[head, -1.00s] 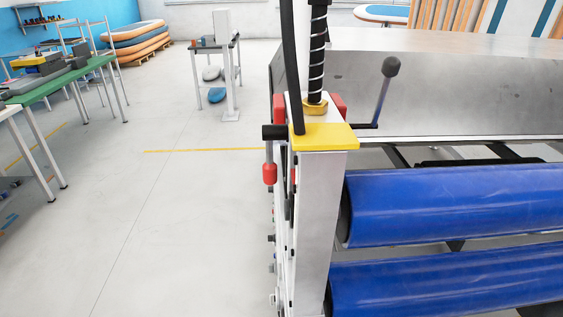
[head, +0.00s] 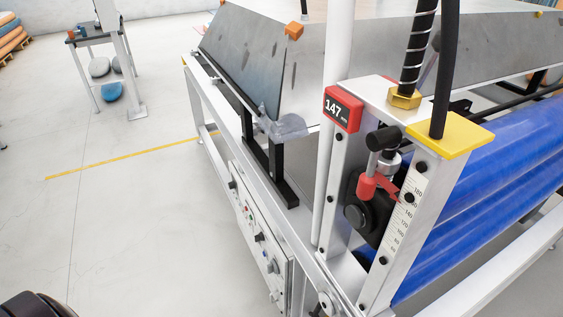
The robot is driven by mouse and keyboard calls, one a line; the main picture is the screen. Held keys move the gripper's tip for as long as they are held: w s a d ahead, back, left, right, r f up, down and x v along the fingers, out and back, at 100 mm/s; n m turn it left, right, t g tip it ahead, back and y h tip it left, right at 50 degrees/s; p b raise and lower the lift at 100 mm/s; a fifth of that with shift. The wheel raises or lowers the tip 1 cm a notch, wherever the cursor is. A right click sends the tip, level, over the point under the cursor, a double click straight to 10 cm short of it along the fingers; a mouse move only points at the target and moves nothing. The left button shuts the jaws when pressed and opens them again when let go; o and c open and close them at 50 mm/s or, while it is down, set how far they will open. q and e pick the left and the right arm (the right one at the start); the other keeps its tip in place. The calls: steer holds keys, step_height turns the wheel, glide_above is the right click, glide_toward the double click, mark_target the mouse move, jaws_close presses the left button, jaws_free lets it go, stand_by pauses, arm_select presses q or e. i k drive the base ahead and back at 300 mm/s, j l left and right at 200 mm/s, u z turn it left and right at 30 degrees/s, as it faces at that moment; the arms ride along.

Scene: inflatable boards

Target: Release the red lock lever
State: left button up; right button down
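The red lock lever (head: 367,188) is on the side of the near end post of the roller machine (head: 430,205), right of centre in the head view. Its red grip hangs low, and a thin red arm runs from it toward the post. A black cylindrical knob on a metal collar (head: 382,142) is just above it, and a black round clamp body (head: 358,215) is behind and below. Neither gripper's fingers show, and nothing is touching the lever.
A red display reading 147 (head: 343,109) and a printed scale (head: 408,207) flank the lever. Blue rollers (head: 500,170) lie to the right. A control panel (head: 262,240) runs along the machine's side. The floor to the left is open. A dark rounded shape is at the bottom left corner.

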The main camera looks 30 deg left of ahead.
mark_target(377, 141)
steer(key=k+j, duration=0.1)
steer(key=j, duration=0.35)
steer(key=k+j, duration=0.1)
steer(key=j, duration=0.3)
steer(key=j+z, duration=0.1)
steer(key=j, duration=0.35)
steer(key=k+j, duration=0.15)
steer(key=j, duration=0.3)
steer(key=k+j, duration=0.1)
steer(key=j, duration=0.3)
steer(key=k+j+z, duration=0.1)
steer(key=j, duration=0.35)
